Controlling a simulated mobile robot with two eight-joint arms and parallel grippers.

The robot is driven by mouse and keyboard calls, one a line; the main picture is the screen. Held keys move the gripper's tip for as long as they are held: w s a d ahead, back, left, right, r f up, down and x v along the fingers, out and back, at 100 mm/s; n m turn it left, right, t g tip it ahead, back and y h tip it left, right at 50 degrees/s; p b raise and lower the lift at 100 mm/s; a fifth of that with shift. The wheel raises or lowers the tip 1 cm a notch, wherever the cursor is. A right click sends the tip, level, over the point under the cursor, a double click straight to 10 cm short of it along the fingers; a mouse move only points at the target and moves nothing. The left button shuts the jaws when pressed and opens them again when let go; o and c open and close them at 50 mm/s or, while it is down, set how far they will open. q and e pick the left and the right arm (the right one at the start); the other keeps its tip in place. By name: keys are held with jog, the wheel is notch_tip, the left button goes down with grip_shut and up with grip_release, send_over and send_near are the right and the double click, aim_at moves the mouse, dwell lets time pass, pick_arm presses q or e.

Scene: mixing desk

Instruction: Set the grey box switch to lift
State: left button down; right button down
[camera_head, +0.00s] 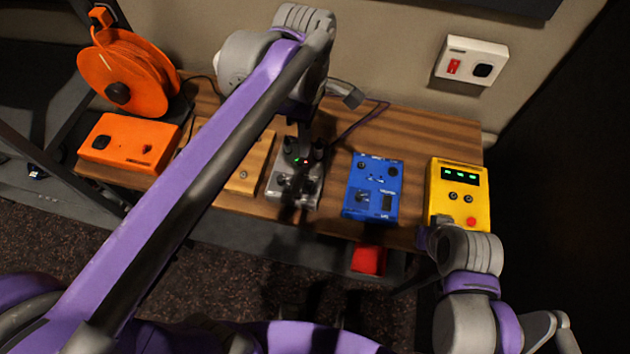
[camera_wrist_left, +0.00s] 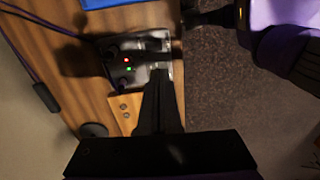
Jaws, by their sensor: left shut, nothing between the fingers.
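The grey box (camera_head: 291,190) stands near the middle of the desk, with dark knobs and small red and green lights. It also shows in the left wrist view (camera_wrist_left: 128,72). Its switch is partly hidden and its setting cannot be read. My left gripper (camera_head: 304,143) reaches down over the back of the box, shut and empty. In the left wrist view its dark fingers (camera_wrist_left: 160,85) point at the box's near part; contact cannot be told. My right arm is at the lower right in the head view, by the yellow box; its fingers do not show clearly.
A blue box (camera_head: 372,188) and a yellow box (camera_head: 459,190) stand right of the grey box. A wooden block (camera_head: 244,175), an orange box (camera_head: 128,143) and an orange reel (camera_head: 130,65) are left. A red item (camera_head: 369,259) sits below the desk's front edge.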

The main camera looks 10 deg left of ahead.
aim_at(306, 191)
jog(key=shift+s+d+f, duration=0.15)
jog(key=shift+d+f, duration=0.05)
pick_arm(q)
jog(key=shift+w+d+r, duration=0.1)
jog(key=shift+d, duration=0.1)
jog(key=f, duration=0.4)
jog(key=s+f, duration=0.1)
jog(key=f, duration=0.9)
jog(key=shift+s+b, duration=0.3)
jog(key=shift+s, duration=0.05)
pick_arm(e)
jog(key=shift+s+f, duration=0.15)
jog(key=shift+f, duration=0.25)
